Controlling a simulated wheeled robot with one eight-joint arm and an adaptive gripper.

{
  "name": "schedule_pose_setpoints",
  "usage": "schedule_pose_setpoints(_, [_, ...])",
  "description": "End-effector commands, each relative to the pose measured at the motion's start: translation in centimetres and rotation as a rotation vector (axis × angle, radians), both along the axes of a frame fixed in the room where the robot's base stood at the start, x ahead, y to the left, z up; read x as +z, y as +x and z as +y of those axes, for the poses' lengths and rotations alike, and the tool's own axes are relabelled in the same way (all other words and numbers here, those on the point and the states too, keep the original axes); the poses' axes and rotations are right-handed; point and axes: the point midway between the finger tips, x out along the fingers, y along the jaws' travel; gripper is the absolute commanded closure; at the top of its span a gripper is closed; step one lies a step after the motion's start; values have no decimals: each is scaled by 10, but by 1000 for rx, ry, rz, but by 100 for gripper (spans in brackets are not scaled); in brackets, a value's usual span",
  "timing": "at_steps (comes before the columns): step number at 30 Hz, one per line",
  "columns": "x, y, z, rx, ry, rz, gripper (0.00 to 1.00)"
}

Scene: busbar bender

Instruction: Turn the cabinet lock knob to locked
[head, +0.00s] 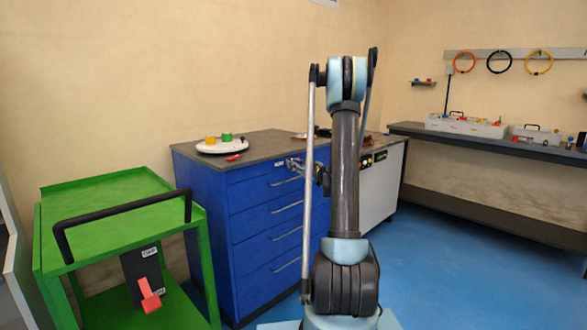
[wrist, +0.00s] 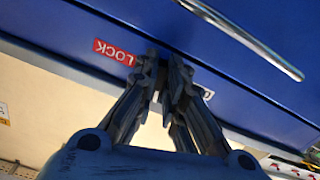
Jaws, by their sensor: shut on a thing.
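The blue cabinet (head: 215,205) stands in the middle of the head view, and its drawer front fills the top of the wrist view (wrist: 130,15). A red LOCK label (wrist: 113,52) lies left of my gripper (wrist: 166,66). A white label (wrist: 207,94), mostly covered, shows on its right. My fingers are close together against the cabinet's front, shut on the lock knob between the two labels. The knob itself is hidden by the fingers, so its angle cannot be told. In the head view my gripper (head: 308,168) is small at the cabinet's top front edge, partly behind my arm.
A silver drawer handle (wrist: 245,38) runs close to my fingers. A white round tray (head: 222,147) with coloured pieces and a red item (head: 234,157) lie on the cabinet's top. A green cart (head: 115,215) stands at left. A long bench (head: 480,143) stands at right. Blue floor between is clear.

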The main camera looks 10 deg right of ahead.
Motion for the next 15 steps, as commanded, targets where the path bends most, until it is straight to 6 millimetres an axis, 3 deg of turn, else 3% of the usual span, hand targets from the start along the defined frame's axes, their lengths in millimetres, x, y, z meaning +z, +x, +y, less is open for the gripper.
schedule_pose_setpoints(15, [0, -1, 1, -2, 396, 287, 100])
